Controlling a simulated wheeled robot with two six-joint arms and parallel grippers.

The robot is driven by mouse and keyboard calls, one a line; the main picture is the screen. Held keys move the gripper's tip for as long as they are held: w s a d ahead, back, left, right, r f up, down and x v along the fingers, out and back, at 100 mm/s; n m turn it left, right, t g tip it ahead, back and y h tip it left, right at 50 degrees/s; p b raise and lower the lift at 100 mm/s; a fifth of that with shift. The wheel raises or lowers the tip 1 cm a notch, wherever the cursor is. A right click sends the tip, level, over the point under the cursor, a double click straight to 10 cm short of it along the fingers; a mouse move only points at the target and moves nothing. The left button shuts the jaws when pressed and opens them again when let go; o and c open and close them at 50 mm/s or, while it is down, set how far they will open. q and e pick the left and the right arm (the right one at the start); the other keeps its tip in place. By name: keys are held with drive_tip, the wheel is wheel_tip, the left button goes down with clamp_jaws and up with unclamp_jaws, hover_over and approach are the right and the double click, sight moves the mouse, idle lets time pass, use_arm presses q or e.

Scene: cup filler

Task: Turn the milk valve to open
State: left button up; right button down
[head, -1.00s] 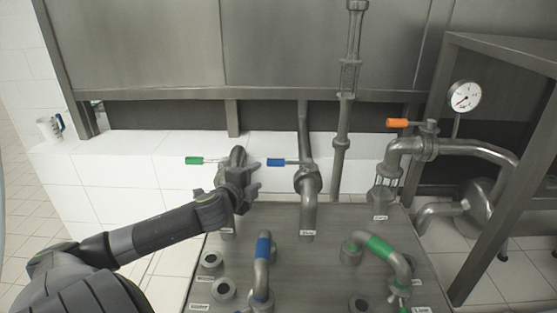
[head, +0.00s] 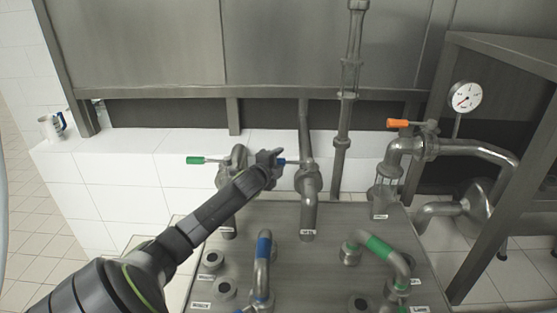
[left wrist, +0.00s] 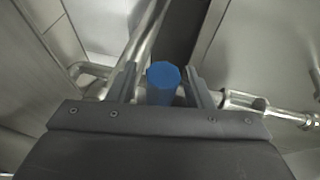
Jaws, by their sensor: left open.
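A valve with a blue handle (head: 291,161) sits on the middle pipe (head: 309,190); the label at that pipe's foot is too small to read surely. My left gripper (head: 274,160) is at the handle's left end and covers part of it. In the left wrist view the blue handle (left wrist: 162,82) lies between the two fingers of my open left gripper (left wrist: 161,84), with small gaps at its sides. A valve with a green handle (head: 202,160) is on the pipe to the left, and one with an orange handle (head: 398,123) is on the right. My right gripper is not in view.
Below is a metal panel (head: 335,260) with bent pipes, one with a blue band (head: 264,247) and one with a green band (head: 380,248). A gauge (head: 466,97) stands at the right beside a metal frame (head: 495,190). A white tiled ledge (head: 140,142) runs behind.

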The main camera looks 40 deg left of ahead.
use_arm(q)
drive_tip(key=shift+w+a+f, duration=0.1)
drive_tip(key=shift+w, duration=0.2)
clamp_jaws()
idle(0.4)
